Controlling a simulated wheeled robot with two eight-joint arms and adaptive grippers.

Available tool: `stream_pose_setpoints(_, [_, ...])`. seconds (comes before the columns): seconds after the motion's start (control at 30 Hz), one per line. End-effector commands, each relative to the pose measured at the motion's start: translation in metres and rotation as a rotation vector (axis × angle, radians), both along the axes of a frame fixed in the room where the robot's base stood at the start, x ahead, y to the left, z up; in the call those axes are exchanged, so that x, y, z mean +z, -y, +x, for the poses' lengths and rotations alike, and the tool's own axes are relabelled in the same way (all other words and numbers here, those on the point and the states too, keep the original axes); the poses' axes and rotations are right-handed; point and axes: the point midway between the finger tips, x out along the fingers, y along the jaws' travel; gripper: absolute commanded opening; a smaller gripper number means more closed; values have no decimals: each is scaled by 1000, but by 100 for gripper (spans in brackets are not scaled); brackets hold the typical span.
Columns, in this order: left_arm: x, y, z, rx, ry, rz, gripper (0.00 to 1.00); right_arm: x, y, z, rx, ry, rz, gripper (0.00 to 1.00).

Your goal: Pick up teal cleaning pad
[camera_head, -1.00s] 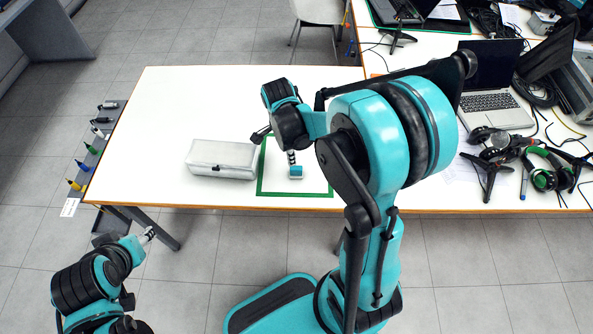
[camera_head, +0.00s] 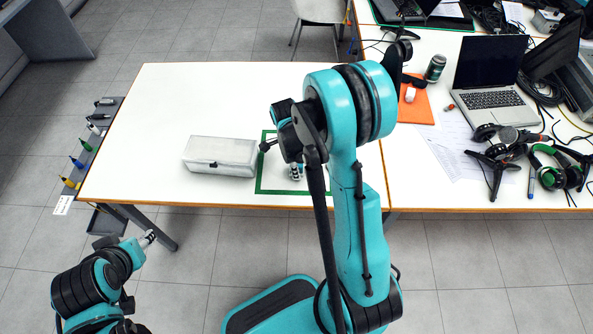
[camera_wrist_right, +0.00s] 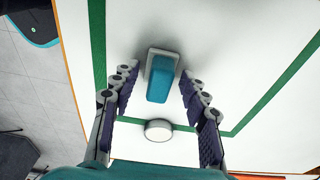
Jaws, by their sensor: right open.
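The teal cleaning pad (camera_wrist_right: 161,80) is a small teal block with a pale grey base. It lies on the white table inside a green rectangular outline, shown in the head view (camera_head: 260,178). In the right wrist view, my right gripper (camera_wrist_right: 158,84) is open, with one finger on each side of the pad and gaps between. The pad is not held. In the head view my right arm hides most of the pad. My left gripper (camera_head: 147,238) is off the table's front left edge, too small to tell open or shut.
A white lidded case (camera_head: 221,156) stands left of the green outline. A white round disc (camera_wrist_right: 158,130) lies on the outline's line. A rack of several markers (camera_head: 85,150) runs along the left edge. A laptop (camera_head: 488,88) and headphones are at right. The table's left part is clear.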

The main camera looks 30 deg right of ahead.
Motion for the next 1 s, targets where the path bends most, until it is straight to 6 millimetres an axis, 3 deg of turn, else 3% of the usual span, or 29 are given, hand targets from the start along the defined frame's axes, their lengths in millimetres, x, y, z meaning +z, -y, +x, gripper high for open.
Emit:
stream_pose_setpoints(0.13, [2,0,0,0,0,0,45,2,0,0,0,0,0,42])
stream_pose_setpoints(0.3, [2,0,0,0,0,0,45,2,0,0,0,0,0,0])
stream_pose_setpoints(0.77, [3,0,0,0,0,0,45,5,0,0,0,0,0,0])
stream_pose_setpoints(1.0, [19,0,0,0,0,0,45,34,0,0,0,0,0,0])
